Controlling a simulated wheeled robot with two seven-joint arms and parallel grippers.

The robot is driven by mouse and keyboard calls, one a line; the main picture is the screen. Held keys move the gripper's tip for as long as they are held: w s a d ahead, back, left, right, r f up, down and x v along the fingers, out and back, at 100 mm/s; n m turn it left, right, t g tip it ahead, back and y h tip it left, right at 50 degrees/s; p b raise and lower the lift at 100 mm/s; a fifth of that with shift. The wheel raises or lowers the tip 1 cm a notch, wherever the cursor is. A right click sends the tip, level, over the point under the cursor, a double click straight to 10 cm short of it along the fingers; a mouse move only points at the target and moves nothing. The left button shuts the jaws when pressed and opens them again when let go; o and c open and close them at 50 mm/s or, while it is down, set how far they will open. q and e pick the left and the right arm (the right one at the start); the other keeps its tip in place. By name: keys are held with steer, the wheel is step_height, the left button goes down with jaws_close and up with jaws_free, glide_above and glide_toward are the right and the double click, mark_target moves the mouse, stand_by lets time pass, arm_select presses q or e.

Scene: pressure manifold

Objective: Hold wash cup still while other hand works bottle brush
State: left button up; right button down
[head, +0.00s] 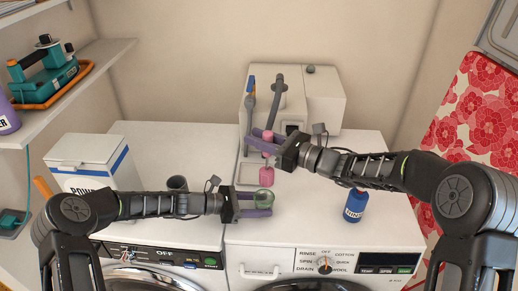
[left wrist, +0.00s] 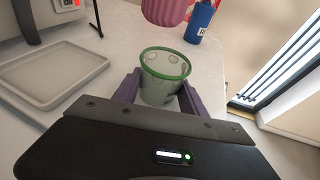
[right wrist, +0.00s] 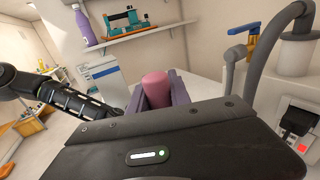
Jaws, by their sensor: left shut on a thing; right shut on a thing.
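The wash cup (head: 265,197) is a translucent cup with a green rim. My left gripper (head: 262,204) is shut around its sides, over the top of the right-hand washing machine. In the left wrist view the cup (left wrist: 163,88) is upright between the purple fingers, with pale round spots inside. My right gripper (head: 265,140) is shut on the pink bottle brush (head: 266,171). In the right wrist view the brush's rounded pink end (right wrist: 156,88) shows between the fingers. The ribbed pink brush head (left wrist: 167,10) is above the cup's rim, apart from it.
A blue bottle (head: 355,206) stands to the right on the machine. A white appliance (head: 322,100) with a grey tray (left wrist: 55,75) is behind. A powder box (head: 88,163) and dark cup (head: 177,183) are on the left. Clear top lies between cup and blue bottle.

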steer(key=s+n+g, duration=0.1)
steer(key=g, duration=0.1)
steer(key=s+r+n+g+y, duration=0.1)
steer(key=shift+a+r+n+g, duration=0.2)
steer(key=shift+a+n+g, duration=0.1)
steer(key=shift+a+g, duration=0.1)
steer(key=shift+s, duration=0.3)
steer(key=shift+f, duration=0.2)
step_height(320, 180, down, 10)
steer(key=shift+r, duration=0.2)
stand_by(0.4)
steer(key=shift+f, duration=0.4)
stand_by(0.8)
